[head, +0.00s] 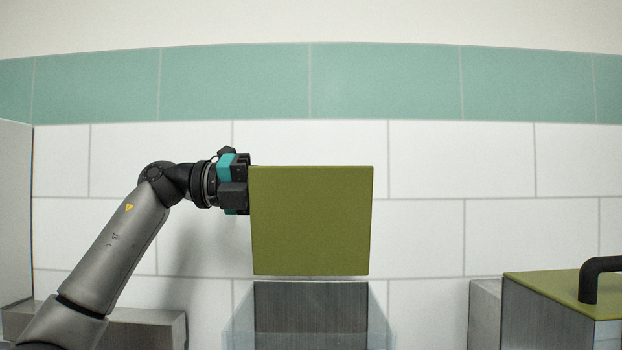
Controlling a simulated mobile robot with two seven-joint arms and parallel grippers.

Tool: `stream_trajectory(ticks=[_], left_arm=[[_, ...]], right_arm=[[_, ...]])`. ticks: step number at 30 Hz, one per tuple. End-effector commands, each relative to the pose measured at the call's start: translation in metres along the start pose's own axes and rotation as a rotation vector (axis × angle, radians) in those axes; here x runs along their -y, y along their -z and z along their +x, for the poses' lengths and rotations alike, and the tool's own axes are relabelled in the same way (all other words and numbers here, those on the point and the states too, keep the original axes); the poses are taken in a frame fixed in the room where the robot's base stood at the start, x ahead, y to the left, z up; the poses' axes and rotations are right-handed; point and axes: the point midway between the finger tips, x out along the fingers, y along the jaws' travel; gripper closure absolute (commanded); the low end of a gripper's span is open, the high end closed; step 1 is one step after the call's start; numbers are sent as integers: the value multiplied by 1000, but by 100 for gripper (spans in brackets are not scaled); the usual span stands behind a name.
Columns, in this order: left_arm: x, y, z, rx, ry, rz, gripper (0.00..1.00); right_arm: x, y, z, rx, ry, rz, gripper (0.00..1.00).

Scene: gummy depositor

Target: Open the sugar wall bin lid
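A square olive-green lid (311,220) stands raised and upright above a grey metal wall bin (311,315), its flat face toward me. No handle shows on this face. My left gripper (245,184) is at the lid's upper left edge, and its fingertips are hidden behind the lid. I cannot tell whether it is shut on anything there. No label shows, so I cannot read which bin is the sugar one. My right gripper is not in view.
A second metal bin (535,318) at the lower right has a closed green lid (548,287) with a black handle (592,278). A grey metal box (150,325) is at the lower left, behind my arm. The tiled wall (460,160) is close behind; space right of the raised lid is clear.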

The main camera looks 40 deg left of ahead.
Motion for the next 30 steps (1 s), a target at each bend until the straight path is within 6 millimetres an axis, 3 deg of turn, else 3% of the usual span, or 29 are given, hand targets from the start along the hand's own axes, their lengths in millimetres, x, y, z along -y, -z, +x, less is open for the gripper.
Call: stream_trajectory(ticks=[11,12,19,30], left_arm=[[-5,1,1,-7,-6,-10,100],[-5,1,1,-7,-6,-10,74],[-4,1,1,-5,-5,-8,49],[-3,0,-9,-1,-3,-7,49]], right_arm=[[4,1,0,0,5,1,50],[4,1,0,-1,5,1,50],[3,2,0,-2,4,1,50],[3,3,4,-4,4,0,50]])
